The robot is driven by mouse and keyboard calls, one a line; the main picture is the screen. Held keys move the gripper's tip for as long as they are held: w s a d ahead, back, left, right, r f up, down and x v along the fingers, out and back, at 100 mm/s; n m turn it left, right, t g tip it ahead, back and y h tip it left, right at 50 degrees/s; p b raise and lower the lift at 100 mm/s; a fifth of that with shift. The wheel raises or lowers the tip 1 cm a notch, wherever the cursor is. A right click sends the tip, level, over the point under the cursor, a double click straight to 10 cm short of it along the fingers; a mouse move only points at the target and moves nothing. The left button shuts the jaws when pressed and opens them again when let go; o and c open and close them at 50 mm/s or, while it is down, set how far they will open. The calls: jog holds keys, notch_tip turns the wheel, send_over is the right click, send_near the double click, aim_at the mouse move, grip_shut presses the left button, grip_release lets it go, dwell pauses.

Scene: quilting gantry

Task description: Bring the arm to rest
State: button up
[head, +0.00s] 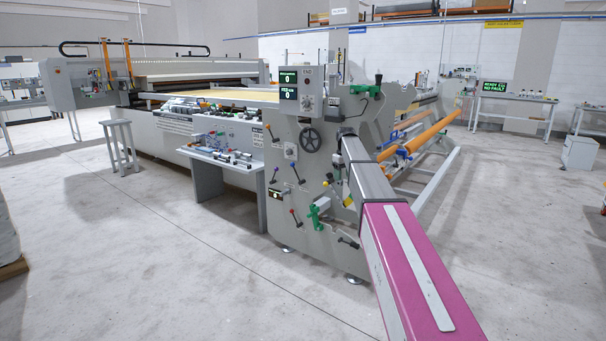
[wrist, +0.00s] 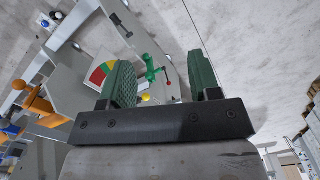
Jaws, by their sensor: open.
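My arm (head: 405,262), with a magenta cover and a grey link, stretches from the lower right of the head view towards the end frame of the quilting machine (head: 290,205). My gripper (wrist: 162,78) shows in the wrist view with its two green ribbed fingers spread apart and nothing held between them. In the head view the gripper is hidden or too small to make out. Beyond the fingers in the wrist view are a green fitting (wrist: 151,68) with a red-tipped lever and a red, yellow and green gauge (wrist: 103,74). I cannot tell the exact gap to them.
The end frame carries a handwheel (head: 310,141), several levers and green clamps (head: 316,212). Orange rollers (head: 428,132) and a low rail (head: 437,178) run behind my arm. A stool (head: 120,145) stands at the left. The grey floor (head: 180,260) in front is clear.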

jog(key=s+f+m, duration=0.2)
jog(key=s+f, duration=0.7)
jog(key=s, duration=0.5)
jog(key=s+f+m, duration=0.2)
jog(key=s+f, duration=0.8)
jog(key=s, duration=0.4)
jog(key=s+d+f+m, duration=0.1)
jog(key=s+f+m, duration=0.1)
jog(key=s+f, duration=0.7)
jog(key=s, duration=0.5)
jog(key=shift+s+f, duration=0.25)
jog(key=shift+f, duration=0.15)
